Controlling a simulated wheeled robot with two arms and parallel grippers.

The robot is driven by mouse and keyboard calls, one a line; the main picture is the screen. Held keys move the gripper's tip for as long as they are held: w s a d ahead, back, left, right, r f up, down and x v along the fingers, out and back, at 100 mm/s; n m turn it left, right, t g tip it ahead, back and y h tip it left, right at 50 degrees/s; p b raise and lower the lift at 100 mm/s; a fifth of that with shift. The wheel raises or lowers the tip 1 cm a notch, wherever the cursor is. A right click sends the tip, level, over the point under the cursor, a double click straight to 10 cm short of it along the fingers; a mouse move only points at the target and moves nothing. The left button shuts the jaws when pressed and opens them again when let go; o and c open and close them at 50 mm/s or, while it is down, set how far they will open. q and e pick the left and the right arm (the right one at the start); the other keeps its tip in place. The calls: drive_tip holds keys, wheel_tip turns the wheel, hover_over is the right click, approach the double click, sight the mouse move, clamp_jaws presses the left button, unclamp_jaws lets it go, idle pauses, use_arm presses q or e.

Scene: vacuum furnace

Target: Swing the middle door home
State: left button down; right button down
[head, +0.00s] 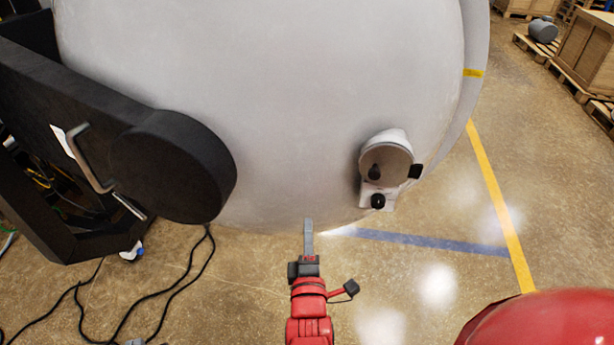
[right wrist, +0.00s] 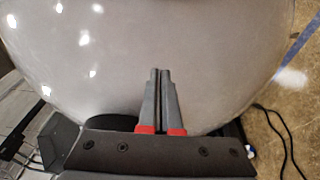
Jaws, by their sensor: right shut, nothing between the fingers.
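The large pale grey domed door (head: 290,90) fills the upper middle of the head view. It also fills most of the right wrist view (right wrist: 220,50). A black hinge arm with a round end (head: 175,165) reaches across its left side. A small round fitting with black knobs (head: 386,160) sits low on its right. My right gripper (head: 308,222) is shut and empty at the door's lower edge. In the right wrist view its fingertips (right wrist: 160,72) are together in front of the door's surface. I cannot tell whether they touch it. My left gripper is out of view.
A black frame with a metal handle (head: 92,160) stands at the left, with black cables (head: 190,275) loose on the floor below. Yellow (head: 497,200) and blue (head: 430,241) floor lines run at the right, where the floor is open. Wooden crates (head: 588,50) stand far right.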

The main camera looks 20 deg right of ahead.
drive_tip(key=w+b, duration=0.1)
drive_tip(key=p, duration=0.3)
approach(307, 176)
drive_tip(key=x, duration=0.5)
drive_tip(key=shift+w+d+r, duration=0.1)
drive_tip(key=shift+w, duration=0.05)
drive_tip(key=shift+w+d+p, duration=0.15)
drive_tip(key=shift+w+p, duration=0.15)
drive_tip(key=shift+w, duration=0.4)
